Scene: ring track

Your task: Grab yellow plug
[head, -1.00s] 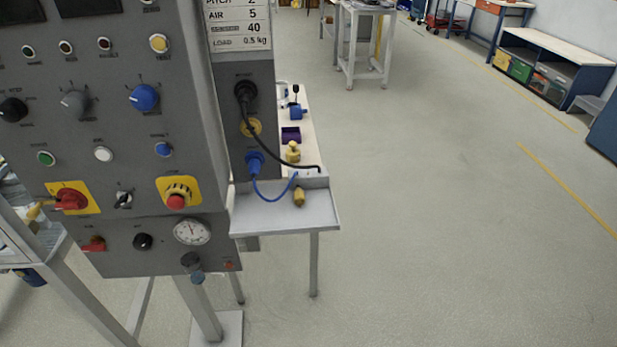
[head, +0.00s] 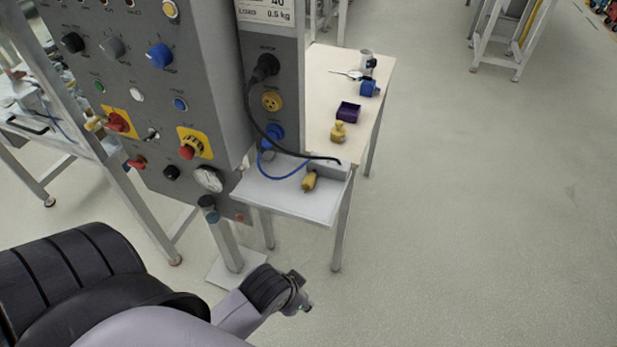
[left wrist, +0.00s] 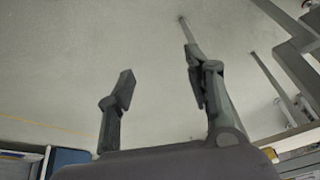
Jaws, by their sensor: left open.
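A small yellow plug (head: 309,181) lies on the grey shelf tray (head: 285,197) at the side of the control panel, beside the blue cable. A yellow socket (head: 271,101) sits on the panel's side face above it. In the left wrist view my left gripper (left wrist: 160,88) is open and empty, with bare floor beyond its fingers. In the head view my left arm comes in from the lower left and ends below the tray, apart from the plug. The plug cannot be made out in the left wrist view. My right gripper is not in view.
The control panel (head: 205,120) with knobs and a red button stands left of the tray. A black cable (head: 290,152) and a blue cable (head: 286,179) hang over the tray. Behind is a table (head: 365,110) with a yellow object (head: 338,132) and a purple box (head: 348,112).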

